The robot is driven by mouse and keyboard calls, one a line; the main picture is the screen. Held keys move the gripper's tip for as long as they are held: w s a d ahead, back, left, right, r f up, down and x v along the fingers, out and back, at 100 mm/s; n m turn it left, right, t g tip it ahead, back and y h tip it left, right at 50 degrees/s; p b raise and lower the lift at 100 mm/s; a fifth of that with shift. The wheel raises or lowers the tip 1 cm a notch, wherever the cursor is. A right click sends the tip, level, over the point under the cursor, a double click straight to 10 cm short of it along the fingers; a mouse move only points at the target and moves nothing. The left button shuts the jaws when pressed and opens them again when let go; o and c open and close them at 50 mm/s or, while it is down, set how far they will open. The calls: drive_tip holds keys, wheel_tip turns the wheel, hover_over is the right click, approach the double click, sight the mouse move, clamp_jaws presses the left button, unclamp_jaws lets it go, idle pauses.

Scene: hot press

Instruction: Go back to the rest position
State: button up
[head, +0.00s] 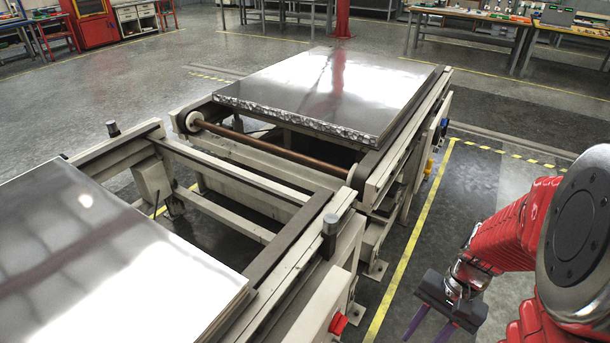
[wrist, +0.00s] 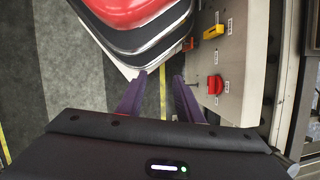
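My gripper (head: 430,325) hangs at the lower right of the head view, beside the front conveyor frame and above the floor. In the wrist view its two purple fingers (wrist: 158,95) stand apart, with only bare floor visible between them. It is open and holds nothing. In the head view the fingertips are cut off by the bottom edge. My red arm bends down from the right edge.
A conveyor frame (head: 255,150) bears a stacked metal sheet (head: 320,85); another sheet stack (head: 110,260) lies at front left. A pale panel with a red knob (wrist: 215,85) and a yellow handle (wrist: 213,32) is close right of the fingers. Workbenches stand behind.

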drive_tip(key=a+r+n+t+h, duration=0.1)
drive_tip(key=a+r+n+t, duration=0.2)
drive_tip(key=a+r, duration=0.3)
drive_tip(key=w+a+r+n+t+h, duration=0.1)
drive_tip(key=a+r+n+t, duration=0.3)
drive_tip(key=r, duration=1)
drive_tip(key=shift+w+a+r+n+h, duration=0.2)
drive_tip(key=shift+w+a+n+h, duration=0.1)
drive_tip(key=shift+a+n+h, duration=0.55)
drive_tip(key=shift+a, duration=0.1)
